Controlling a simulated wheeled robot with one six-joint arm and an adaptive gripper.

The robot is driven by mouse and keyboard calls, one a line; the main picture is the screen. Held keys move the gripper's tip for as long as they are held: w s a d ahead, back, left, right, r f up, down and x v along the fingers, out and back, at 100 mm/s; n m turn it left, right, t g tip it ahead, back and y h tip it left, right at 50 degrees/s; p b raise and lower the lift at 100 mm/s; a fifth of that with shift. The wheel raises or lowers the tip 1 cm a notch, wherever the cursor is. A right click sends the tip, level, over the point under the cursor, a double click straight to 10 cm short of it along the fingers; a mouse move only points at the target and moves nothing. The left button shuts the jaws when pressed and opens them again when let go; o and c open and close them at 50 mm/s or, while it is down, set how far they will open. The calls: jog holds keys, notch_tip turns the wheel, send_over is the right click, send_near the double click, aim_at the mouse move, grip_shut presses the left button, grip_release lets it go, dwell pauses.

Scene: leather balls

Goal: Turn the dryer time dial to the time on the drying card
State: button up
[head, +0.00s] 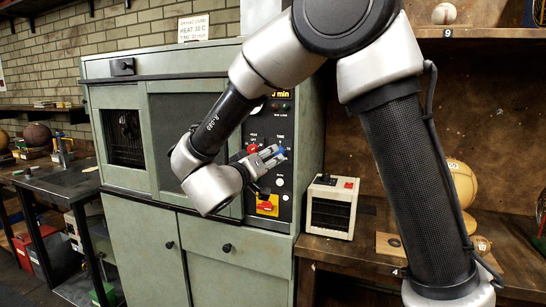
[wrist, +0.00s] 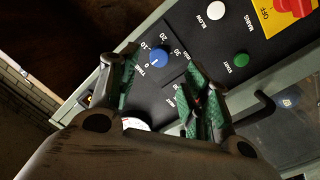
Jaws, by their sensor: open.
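The blue time dial (wrist: 160,56) shows on the black panel in the wrist view, with marks from 0 to 30 around it. Its white pointer line appears to face the 0 side. My gripper (wrist: 168,78) is open, with its two green-padded fingers either side of the dial in the picture; I cannot tell whether they touch it. In the head view my gripper (head: 272,155) is at the panel, its tips largely covering the dial. The drying card (head: 194,28) stands on the dryer (head: 120,90); it reads HEAT 30 C, and its time line is too small to read surely.
An amber display (head: 281,93) ends in "min", its digits partly hidden by my arm. A red knob (head: 253,148) sits left of the dial. The red-and-yellow mains switch (head: 267,205) is below. A white box (head: 331,207) stands on the bench at right.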

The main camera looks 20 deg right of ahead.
aim_at(278, 153)
jog(key=x, duration=0.6)
jog(key=c, duration=1)
